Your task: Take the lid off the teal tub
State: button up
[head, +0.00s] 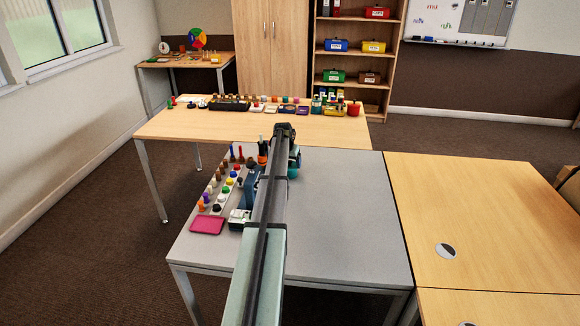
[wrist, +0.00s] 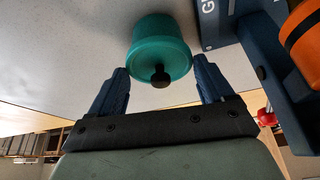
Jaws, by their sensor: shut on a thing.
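The teal tub (wrist: 160,35) stands on the grey table. Its teal lid (wrist: 180,68) has a dark round knob (wrist: 160,77) that faces the wrist camera. In the head view the tub (head: 293,173) shows just right of my arm, partly hidden by it. My gripper (wrist: 161,68) has one finger on each side of the lid end and is shut on the lid. The fingers stay apart at the lid's width. Whether the lid has a gap to the tub's rim I cannot tell.
A dark blue fixture (wrist: 240,45) with white lettering and an orange part (wrist: 300,40) stands close to the right of the tub in the wrist view. Several small coloured pieces and a magenta tray (head: 207,225) lie left of my arm. The grey table (head: 345,220) is clear on the right.

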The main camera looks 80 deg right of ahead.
notch_tip(320, 180, up, 9)
jog(key=shift+f, duration=0.1)
jog(key=a+f, duration=0.3)
jog(key=a, duration=2.2)
jog(key=shift+s+f, duration=0.15)
jog(key=shift+f, duration=2.4)
jog(key=shift+s+f, duration=0.15)
jog(key=shift+f, duration=2.4)
jog(key=shift+f, duration=0.2)
jog(key=o, duration=0.9)
jog(key=shift+r, duration=0.15)
